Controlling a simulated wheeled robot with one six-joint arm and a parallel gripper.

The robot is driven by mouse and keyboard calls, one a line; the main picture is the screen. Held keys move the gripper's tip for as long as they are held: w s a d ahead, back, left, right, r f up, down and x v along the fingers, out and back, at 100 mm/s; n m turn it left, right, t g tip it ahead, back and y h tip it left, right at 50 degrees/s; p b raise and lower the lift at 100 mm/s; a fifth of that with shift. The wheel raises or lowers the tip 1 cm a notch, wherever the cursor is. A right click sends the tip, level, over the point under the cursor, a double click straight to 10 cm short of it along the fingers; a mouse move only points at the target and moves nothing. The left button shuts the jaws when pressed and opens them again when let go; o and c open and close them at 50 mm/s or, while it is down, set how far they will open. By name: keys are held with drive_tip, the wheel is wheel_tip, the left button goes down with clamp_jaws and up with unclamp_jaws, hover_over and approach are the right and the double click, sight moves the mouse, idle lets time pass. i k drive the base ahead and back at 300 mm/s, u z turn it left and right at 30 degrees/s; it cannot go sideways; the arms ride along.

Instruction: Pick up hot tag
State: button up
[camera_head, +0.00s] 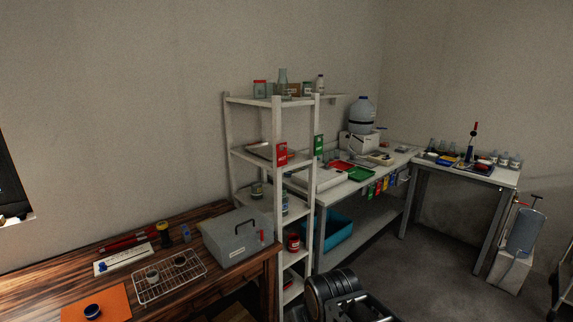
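No tag's print is legible, so I cannot tell which one is the hot tag. A red tag (281,153) hangs on the front post of the white shelf rack. A green tag (318,146) hangs on the rack's right post. A black and silver part of my arm shows at the bottom centre, well below and in front of the tags. My gripper cannot be made out.
The white rack (234,137) stands between the wooden table (214,290) and the white bench (334,192). A grey metal box (232,240) and a wire rack (170,277) sit on the wooden table. A blue bin (338,230) is under the bench. Open floor (428,280) lies at the right.

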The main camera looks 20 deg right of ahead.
sight(281, 156)
drive_tip(key=u, duration=0.8)
drive_tip(key=i, duration=1.3)
drive_tip(key=z, duration=0.1)
